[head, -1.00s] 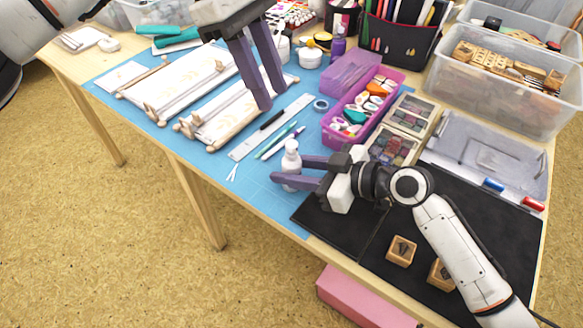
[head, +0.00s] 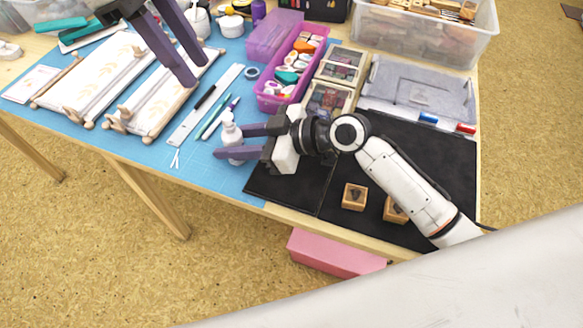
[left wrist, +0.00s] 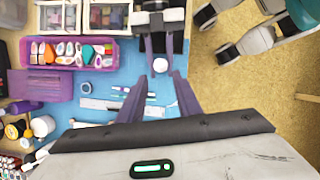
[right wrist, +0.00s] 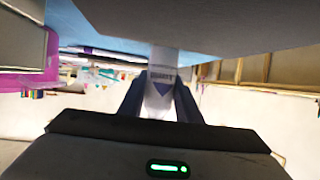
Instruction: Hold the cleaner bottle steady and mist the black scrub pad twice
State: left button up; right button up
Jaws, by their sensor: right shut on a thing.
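The white cleaner bottle (head: 232,133) stands upright by the front edge of the blue mat. My right gripper (head: 234,142) is shut around its body from the right. The bottle's white top (left wrist: 160,65) shows in the left wrist view, and its labelled body (right wrist: 162,85) in the right wrist view. The black scrub pad (head: 283,188) seems to be the flat dark panel just right of the bottle, partly under my right gripper. My left gripper (head: 194,70) is open and empty, above the white scrolls, pointing down; its fingers (left wrist: 160,80) frame the bottle top from above.
Wooden stamps (head: 354,197) sit on the black mat (head: 430,165). A purple tray (head: 268,104) of inkpads, palettes (head: 328,100) and a clear bin (head: 425,40) stand behind. A ruler (head: 205,105) and pens lie left of the bottle. The front edge is close.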

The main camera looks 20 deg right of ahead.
pick_arm(q)
jog(key=shift+s+d, duration=0.1)
jog(key=c, duration=0.6)
jog(key=shift+s+d+f+m+y, duration=0.2)
jog(key=shift+m+y, duration=0.1)
jog(key=shift+m, duration=0.5)
grip_shut()
jog(key=shift+s+d+f+m+t+y, duration=0.45)
jog(key=shift+f+m, duration=0.65)
jog(key=shift+m, duration=1)
jog(key=shift+s+d+f+m+t+y, duration=0.1)
jog(key=shift+d+f+m+t+y, duration=0.7)
jog(key=shift+m, duration=1.3)
jog(key=shift+s+d+f+m+t+y, duration=0.15)
jog(key=shift+s+d+f+m+t, duration=0.4)
jog(key=shift+f+m, duration=1.25)
jog(key=shift+w+a+r+m, duration=0.2)
jog(key=shift+w+r+m, duration=0.05)
jog(key=shift+r+m, duration=0.1)
